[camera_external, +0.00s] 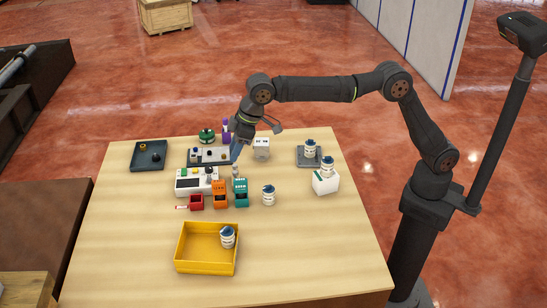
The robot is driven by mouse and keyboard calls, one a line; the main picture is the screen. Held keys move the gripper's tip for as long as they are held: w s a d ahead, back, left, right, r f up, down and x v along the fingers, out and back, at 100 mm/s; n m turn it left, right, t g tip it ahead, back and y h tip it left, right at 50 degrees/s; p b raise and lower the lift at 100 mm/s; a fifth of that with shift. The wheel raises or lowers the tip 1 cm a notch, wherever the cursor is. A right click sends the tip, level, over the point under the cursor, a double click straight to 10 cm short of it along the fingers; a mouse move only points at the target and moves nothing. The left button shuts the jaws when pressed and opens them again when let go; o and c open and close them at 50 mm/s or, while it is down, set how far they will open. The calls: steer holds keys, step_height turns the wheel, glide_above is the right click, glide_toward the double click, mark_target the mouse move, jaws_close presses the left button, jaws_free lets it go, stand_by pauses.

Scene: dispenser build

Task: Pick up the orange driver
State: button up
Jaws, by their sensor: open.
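A small orange-yellow piece (143,146) sits on the dark tray (158,163) at the back left. My gripper (236,158) is open and points down above the table, behind the orange and teal blocks. A small pale upright piece (235,171) is just below its tips. I see nothing held, though the fingers are small in this view.
A grey panel with knobs (205,161) and a white device (187,185) stand left of my gripper. A green-topped item (206,136), a purple bottle (226,131) and a white box (262,149) are behind. A yellow bin (188,264) is in front. The table's right front is clear.

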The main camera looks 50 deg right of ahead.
mark_target(221, 181)
steer(key=x, duration=1.6)
steer(key=shift+f, duration=0.2)
jaws_close()
